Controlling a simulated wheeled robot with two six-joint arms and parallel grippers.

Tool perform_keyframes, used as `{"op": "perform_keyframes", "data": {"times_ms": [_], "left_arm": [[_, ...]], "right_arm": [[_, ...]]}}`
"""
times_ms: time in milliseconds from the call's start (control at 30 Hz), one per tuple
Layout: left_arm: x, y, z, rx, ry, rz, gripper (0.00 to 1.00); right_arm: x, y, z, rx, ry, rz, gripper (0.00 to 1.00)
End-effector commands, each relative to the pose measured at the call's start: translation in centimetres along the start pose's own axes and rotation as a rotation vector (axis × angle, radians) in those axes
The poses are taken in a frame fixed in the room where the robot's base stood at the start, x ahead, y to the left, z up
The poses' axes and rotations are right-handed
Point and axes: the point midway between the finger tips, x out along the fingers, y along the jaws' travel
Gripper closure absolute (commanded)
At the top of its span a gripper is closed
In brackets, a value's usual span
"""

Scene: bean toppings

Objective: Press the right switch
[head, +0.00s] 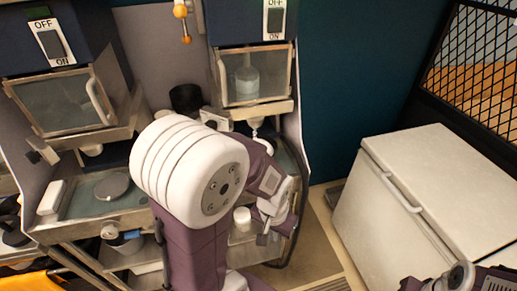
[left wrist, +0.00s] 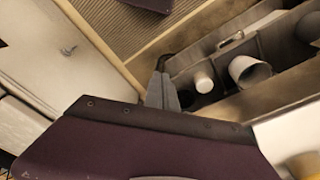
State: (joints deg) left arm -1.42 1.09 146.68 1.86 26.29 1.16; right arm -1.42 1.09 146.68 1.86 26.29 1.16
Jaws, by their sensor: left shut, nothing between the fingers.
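The right switch (head: 275,20) is a dark rocker on a white plate marked OFF and ON, on the blue right machine at the top of the head view. My left gripper (head: 263,238) is low in front of the right machine, well below the switch and apart from it. Its grey fingers also show in the left wrist view (left wrist: 163,92), shut with nothing between them. The switch is not seen in the left wrist view. Part of my right arm shows at the bottom right of the head view, but its gripper does not.
A left switch (head: 51,43) sits on the left machine. Glass-fronted boxes hang under both switches. A white chest (head: 440,190) stands on the right. My left arm hides part of the lower shelves. White cups (left wrist: 248,72) stand in a tray in the left wrist view.

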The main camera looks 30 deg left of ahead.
Motion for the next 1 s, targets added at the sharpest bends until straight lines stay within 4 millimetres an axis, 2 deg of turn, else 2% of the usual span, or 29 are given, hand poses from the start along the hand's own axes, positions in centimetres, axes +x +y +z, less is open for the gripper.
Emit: {"op": "perform_keyframes", "data": {"times_ms": [533, 600, 667, 700, 767, 833, 900, 967, 1000], "left_arm": [[0.0, 0.0, 0.0, 0.001, 0.0, 0.0, 1.0], [0.0, 0.0, 0.5, 0.008, -0.019, -0.001, 1.0], [-0.2, -0.7, 1.4, 0.062, -0.067, -0.025, 1.0], [-0.7, -1.5, 1.2, 0.125, -0.088, -0.059, 1.0], [-2.2, -3.5, -0.3, 0.24, -0.101, -0.142, 1.0], [-5.5, -6.7, -3.8, 0.393, -0.097, -0.293, 1.0], [-9.9, -9.3, -7.8, 0.515, -0.078, -0.463, 1.0], [-13.9, -10.9, -11.0, 0.586, -0.05, -0.605, 1.0], [-16.9, -11.7, -13.0, 0.62, -0.029, -0.696, 1.0]], "right_arm": [[0.0, 0.0, 0.0, 0.0, 0.0, 0.0, 0.73], [0.0, 0.0, 0.0, 0.0, 0.0, 0.0, 0.73], [0.0, 0.0, 0.0, 0.0, 0.0, 0.0, 0.73], [0.0, 0.0, 0.0, 0.0, 0.0, 0.0, 0.73], [0.0, 0.0, 0.0, 0.0, 0.0, 0.0, 0.73], [-0.3, 0.0, 0.0, 0.0, 0.0, 0.0, 0.73], [-0.8, 0.0, -0.1, 0.0, 0.0, 0.0, 0.73], [-1.1, 0.0, -0.1, 0.0, 0.0, 0.0, 0.73], [-1.4, 0.0, -0.1, 0.0, 0.0, 0.0, 0.73]]}}
